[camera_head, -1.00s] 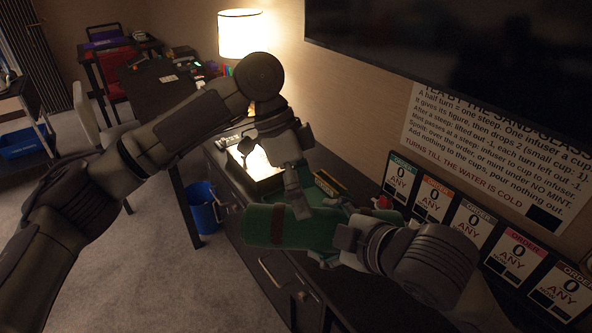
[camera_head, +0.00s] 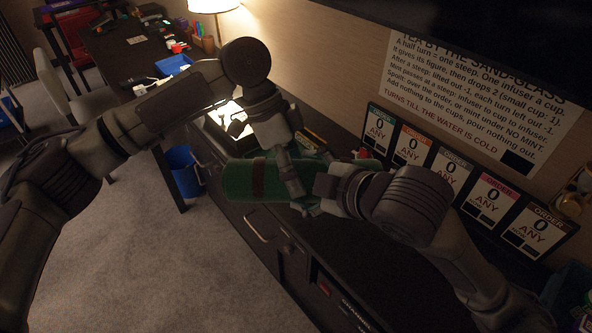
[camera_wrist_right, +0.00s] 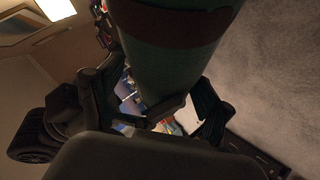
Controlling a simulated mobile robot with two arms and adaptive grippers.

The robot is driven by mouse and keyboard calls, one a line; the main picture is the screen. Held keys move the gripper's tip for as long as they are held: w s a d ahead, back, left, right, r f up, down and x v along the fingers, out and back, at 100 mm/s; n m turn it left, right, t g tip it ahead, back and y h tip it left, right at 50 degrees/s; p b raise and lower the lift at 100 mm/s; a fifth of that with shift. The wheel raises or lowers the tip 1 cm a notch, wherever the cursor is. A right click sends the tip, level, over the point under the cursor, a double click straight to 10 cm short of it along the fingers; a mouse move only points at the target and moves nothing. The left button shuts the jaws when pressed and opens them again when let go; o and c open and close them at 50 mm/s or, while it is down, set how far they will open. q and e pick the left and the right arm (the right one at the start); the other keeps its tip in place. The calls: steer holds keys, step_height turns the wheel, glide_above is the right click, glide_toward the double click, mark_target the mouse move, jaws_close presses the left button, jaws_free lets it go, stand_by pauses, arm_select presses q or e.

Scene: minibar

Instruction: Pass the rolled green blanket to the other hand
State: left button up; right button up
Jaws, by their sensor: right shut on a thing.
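The rolled green blanket (camera_head: 238,181) with a dark brown band is held in the air in front of the dark counter, roughly level. My right gripper (camera_head: 313,190) is shut on its right end in the head view. In the right wrist view the blanket (camera_wrist_right: 175,55) runs up from between the fingers of my right gripper (camera_wrist_right: 152,108). My left gripper (camera_head: 291,178) reaches down from above onto the blanket, between the brown band and my right gripper. Its fingertips are partly hidden, so I cannot tell whether they are closed.
The dark counter (camera_head: 370,265) with drawers runs below the blanket. Several order cards (camera_head: 447,165) stand along the wall. A blue bin (camera_head: 183,170) is on the floor at left, near a desk (camera_head: 125,60) with a lamp (camera_head: 212,6). The carpet at front left is clear.

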arm_select(q)
steer(key=shift+c, duration=1.3)
arm_select(e)
steer(key=shift+s+a+r, duration=0.1)
steer(key=shift+r, duration=0.05)
arm_select(q)
steer(key=shift+c, duration=0.4)
arm_select(e)
steer(key=o, duration=1.3)
steer(key=shift+o, duration=0.2)
